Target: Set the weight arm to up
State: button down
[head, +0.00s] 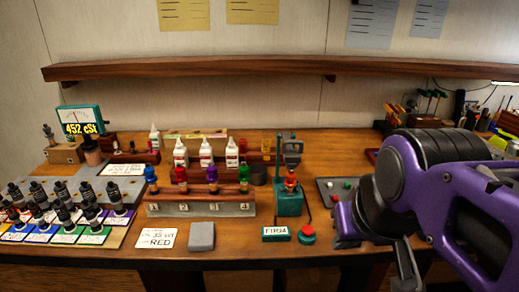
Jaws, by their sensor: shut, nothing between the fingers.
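A teal upright device (289,200) stands right of centre on the bench. It has a dark grey head (292,147) at the top and a red and orange piece (290,182) at mid-height. It looks like the part with the weight arm, but the arm itself is too small to make out, and its position cannot be told. My purple and black arm fills the right side. My gripper (406,268) shows only in part, as a grey finger low at the front edge, shut and empty. It is right of the device and apart from it.
A rack (200,209) with several coloured-top bottles stands left of the device. A red button (307,235) and a labelled block (276,233) lie in front of it. A dark panel (330,188) is close on its right. A wooden shelf (230,67) runs above.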

aim_at(291, 157)
jog(key=j+u, duration=0.4)
jog(key=j, duration=0.6)
jog(key=k+j+u, duration=0.1)
jog(key=k+j, duration=0.25)
jog(key=i+l, duration=0.25)
jog(key=i, duration=0.2)
